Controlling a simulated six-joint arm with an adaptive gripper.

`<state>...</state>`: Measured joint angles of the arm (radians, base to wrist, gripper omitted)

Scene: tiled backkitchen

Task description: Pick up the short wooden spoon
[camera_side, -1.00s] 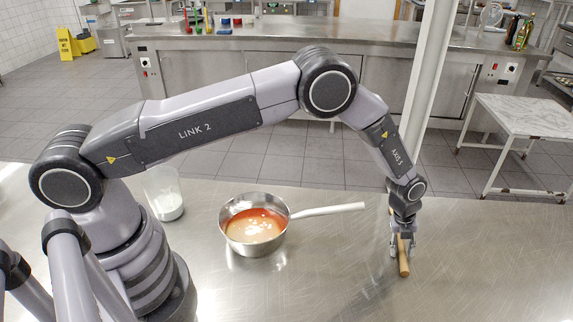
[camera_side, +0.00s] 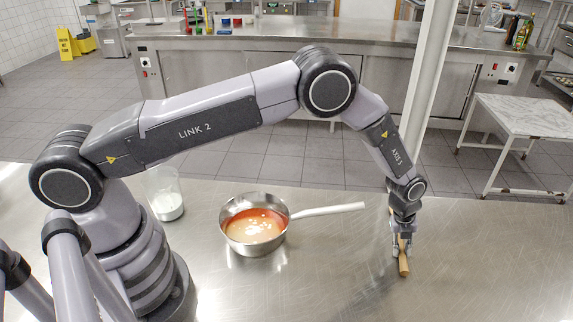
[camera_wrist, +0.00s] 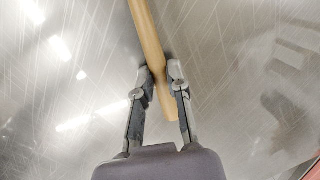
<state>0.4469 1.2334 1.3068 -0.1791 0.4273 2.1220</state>
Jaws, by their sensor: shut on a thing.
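The short wooden spoon (camera_side: 403,264) is on the steel worktop at the right in the side view. Only part of its light brown handle shows there, as my gripper covers the middle. In the wrist view the spoon (camera_wrist: 150,45) runs from the top edge down between the fingers, and its rounded handle end shows below the fingertips. Its other end is out of that view. My gripper (camera_wrist: 158,82) is shut on the handle, with one finger on each side. In the side view my gripper (camera_side: 401,243) points down at worktop level. I cannot tell any gap under the spoon.
A steel saucepan (camera_side: 231,238) with orange-red contents stands left of my gripper, its pale handle (camera_side: 330,210) pointing towards it. A clear beaker (camera_side: 164,190) with white contents stands further left. The steel worktop (camera_side: 330,275) is bare in front.

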